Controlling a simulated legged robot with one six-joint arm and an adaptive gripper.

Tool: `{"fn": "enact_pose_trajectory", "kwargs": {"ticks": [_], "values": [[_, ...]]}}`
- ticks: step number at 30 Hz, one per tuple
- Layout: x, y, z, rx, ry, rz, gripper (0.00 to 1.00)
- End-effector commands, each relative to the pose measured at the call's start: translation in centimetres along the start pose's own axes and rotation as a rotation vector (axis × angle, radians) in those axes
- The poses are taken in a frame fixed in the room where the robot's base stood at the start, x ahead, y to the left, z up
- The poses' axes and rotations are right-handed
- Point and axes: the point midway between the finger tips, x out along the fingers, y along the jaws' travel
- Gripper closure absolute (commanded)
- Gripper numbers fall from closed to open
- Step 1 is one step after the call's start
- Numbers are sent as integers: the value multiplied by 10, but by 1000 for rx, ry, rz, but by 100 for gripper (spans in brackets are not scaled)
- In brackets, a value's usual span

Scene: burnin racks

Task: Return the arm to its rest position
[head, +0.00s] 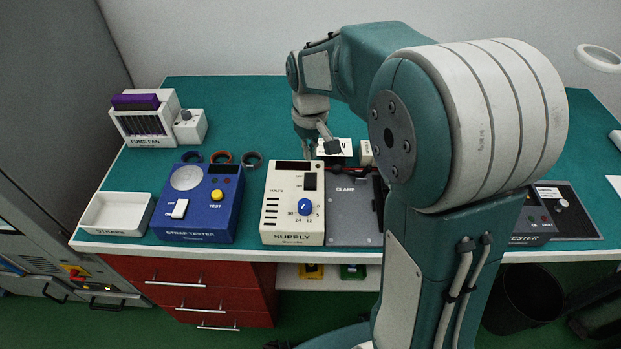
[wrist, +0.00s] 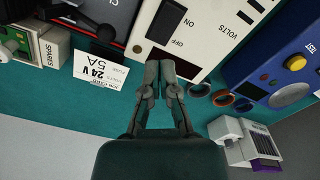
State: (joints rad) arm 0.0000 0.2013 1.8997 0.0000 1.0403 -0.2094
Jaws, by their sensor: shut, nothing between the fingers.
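My arm reaches out over the teal bench, bent at the elbow, and covers part of the bench's right half in the head view. My gripper (head: 318,143) hangs above the bench just behind the cream supply box (head: 292,232). In the wrist view my gripper (wrist: 164,72) has its two dark fingers together with nothing between them, close to the back edge of the supply box (wrist: 207,22). A white card reading 24 V 5A (wrist: 101,70) lies beside the fingers. The rest position itself is not marked in either view.
A blue strap tester (head: 200,215), a white straps tray (head: 113,214) and a fume fan (head: 145,118) stand on the left. Several wrist bands (head: 221,157) lie behind the tester. A grey clamp unit (head: 345,215) sits beside the supply. The back middle of the bench (head: 240,105) is clear.

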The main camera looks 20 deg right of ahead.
Motion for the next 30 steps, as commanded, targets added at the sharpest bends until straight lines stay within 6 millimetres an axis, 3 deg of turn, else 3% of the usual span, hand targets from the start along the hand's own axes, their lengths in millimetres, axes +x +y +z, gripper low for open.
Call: {"fn": "enact_pose_trajectory", "kwargs": {"ticks": [6, 23, 26, 30], "values": [[-13, 0, 0, 0, 0, 0, 100], [-17, 0, 2, 2, 6, 1, 100], [-29, -3, 13, 12, 35, 7, 100], [-54, -9, 43, 42, 107, 20, 100]]}}
